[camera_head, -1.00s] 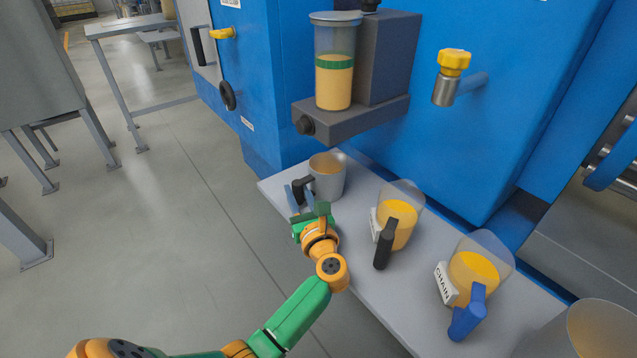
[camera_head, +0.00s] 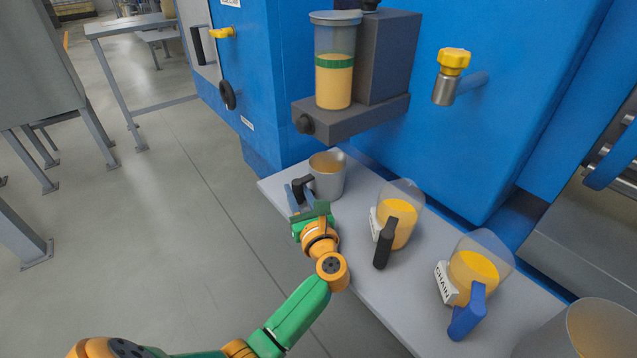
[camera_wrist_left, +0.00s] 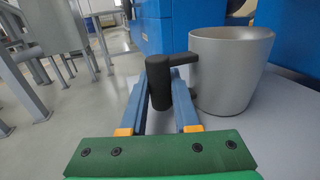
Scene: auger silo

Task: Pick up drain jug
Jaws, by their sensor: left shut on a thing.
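The drain jug is most likely the grey metal jug (camera_head: 329,180) with a black handle at the far left end of the shelf. It stands upright on the shelf, and its inside looks tan in the head view. My left gripper (camera_head: 297,192) is shut on its black handle. In the left wrist view the blue fingers (camera_wrist_left: 158,95) lie on both sides of the handle, and the jug body (camera_wrist_left: 228,75) is just to the right. My right gripper is not in view.
Two clear jugs of yellow liquid, one with a black handle (camera_head: 385,243) and one with a blue handle (camera_head: 468,315), stand further along the grey shelf (camera_head: 358,215). A sight-glass cup (camera_head: 334,80) on a bracket overhangs the metal jug. A yellow-topped valve (camera_head: 452,70) juts from the blue wall.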

